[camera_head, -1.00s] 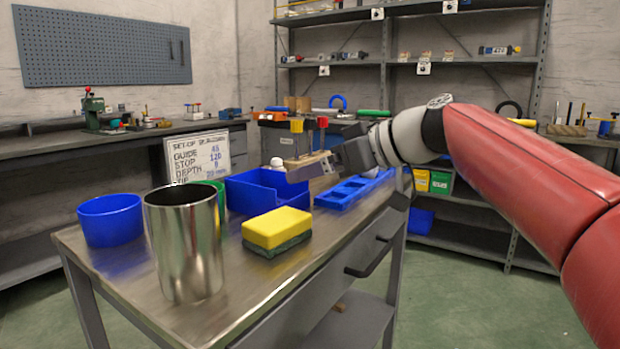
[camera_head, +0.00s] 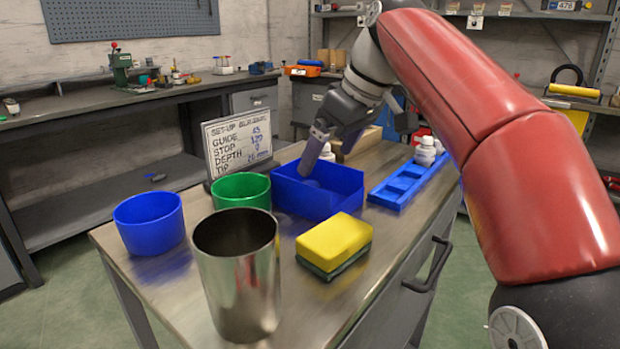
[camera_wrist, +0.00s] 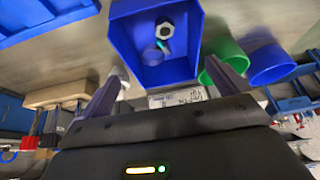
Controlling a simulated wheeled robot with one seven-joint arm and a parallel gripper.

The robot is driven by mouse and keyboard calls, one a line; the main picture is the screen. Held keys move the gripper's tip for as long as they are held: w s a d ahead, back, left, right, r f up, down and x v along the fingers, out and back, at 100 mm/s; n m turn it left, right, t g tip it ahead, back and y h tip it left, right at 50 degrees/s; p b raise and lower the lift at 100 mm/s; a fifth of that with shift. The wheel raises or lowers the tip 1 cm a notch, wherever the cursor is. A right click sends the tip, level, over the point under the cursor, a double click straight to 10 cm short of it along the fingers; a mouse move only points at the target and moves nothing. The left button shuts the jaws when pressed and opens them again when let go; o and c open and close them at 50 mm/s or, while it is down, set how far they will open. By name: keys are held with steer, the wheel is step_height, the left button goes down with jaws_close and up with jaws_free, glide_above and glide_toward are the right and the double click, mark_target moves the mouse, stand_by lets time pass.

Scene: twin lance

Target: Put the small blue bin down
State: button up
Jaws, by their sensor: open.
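The small blue bin (camera_head: 300,200), rectangular and open-topped, sits on the metal worktable (camera_head: 190,290) behind the yellow sponge. My gripper (camera_head: 312,160) reaches down at the bin's back left side; in this view one finger is clear and hides part of the rim. In the wrist view the bin (camera_wrist: 125,40) lies ahead of the two spread fingers (camera_wrist: 168,75), with a hexagonal metal piece (camera_wrist: 164,29) and a small round thing inside it. The fingers are apart and hold nothing. I cannot tell whether a finger touches the bin.
A steel cup (camera_head: 235,285), green bowl (camera_head: 241,189) and blue bowl (camera_head: 150,222) stand left of the bin. The yellow sponge (camera_head: 334,243) is in front. A blue slotted tray (camera_head: 405,187) is right. A written board (camera_head: 238,140) stands behind.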

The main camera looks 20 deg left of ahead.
mark_target(312, 184)
steer(key=shift+a+r+h, duration=0.15)
steer(key=shift+a+h, duration=0.25)
steer(key=b+x, duration=0.1)
steer(key=x, duration=0.6)
steer(key=shift+s+a+f, duration=0.1)
steer(key=shift+s+f, duration=0.05)
steer(key=shift+f, duration=0.2)
steer(key=shift+f+b, duration=0.25)
steer(key=shift+b, duration=0.05)
steer(key=c, duration=0.8)
steer(key=shift+r, duration=0.15)
steer(key=shift+c, duration=0.2)
